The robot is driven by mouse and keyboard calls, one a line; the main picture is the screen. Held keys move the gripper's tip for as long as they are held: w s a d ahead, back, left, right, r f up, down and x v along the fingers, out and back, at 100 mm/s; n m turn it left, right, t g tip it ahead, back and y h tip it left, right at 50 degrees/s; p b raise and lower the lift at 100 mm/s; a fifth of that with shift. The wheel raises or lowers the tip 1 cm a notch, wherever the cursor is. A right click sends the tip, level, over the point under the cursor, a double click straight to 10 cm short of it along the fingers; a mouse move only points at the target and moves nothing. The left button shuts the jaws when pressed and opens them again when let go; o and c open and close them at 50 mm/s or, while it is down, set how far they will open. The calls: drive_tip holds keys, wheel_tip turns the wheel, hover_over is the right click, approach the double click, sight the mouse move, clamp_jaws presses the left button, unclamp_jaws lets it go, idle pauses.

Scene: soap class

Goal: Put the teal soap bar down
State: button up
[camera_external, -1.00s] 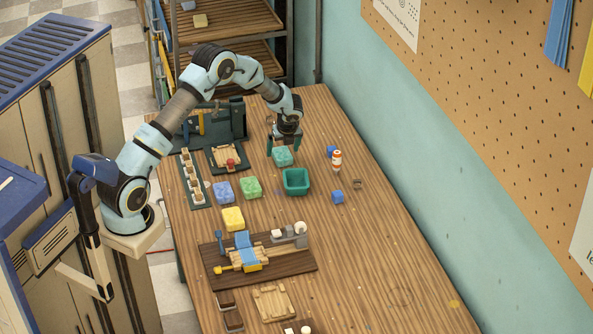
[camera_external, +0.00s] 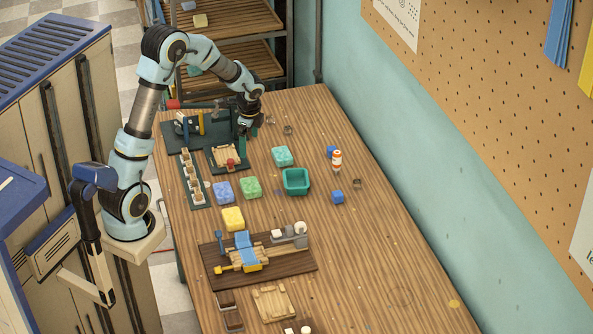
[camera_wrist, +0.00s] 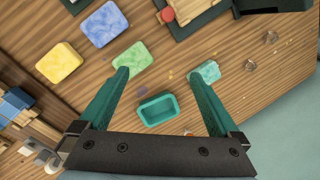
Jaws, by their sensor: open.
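The teal soap bar (camera_external: 282,156) lies flat on the wooden table, just behind the teal box and apart from it. In the wrist view the teal soap bar (camera_wrist: 206,72) shows partly behind my right finger. My gripper (camera_external: 244,128) is open and empty, raised over the back left of the table, up and to the left of the bar. In the wrist view the two green fingers of my gripper (camera_wrist: 160,76) are spread wide with nothing between them at the tips.
An open teal box (camera_external: 296,182) stands in front of the bar. Green (camera_external: 250,187), blue (camera_external: 223,192) and yellow (camera_external: 233,218) soap bars lie to the left. A small bottle (camera_external: 337,160) and blue cubes (camera_external: 338,197) are at right.

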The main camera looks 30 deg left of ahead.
drive_tip(key=s+a+n+h, duration=0.1)
drive_tip(key=s+a+n, duration=0.2)
drive_tip(key=s+n, duration=0.4)
drive_tip(key=s+a+n+h, duration=0.1)
drive_tip(key=s+a+n, duration=0.2)
drive_tip(key=s+n, duration=0.5)
drive_tip(key=s, duration=0.3)
drive_tip(key=shift+n, duration=0.3)
idle(0.8)
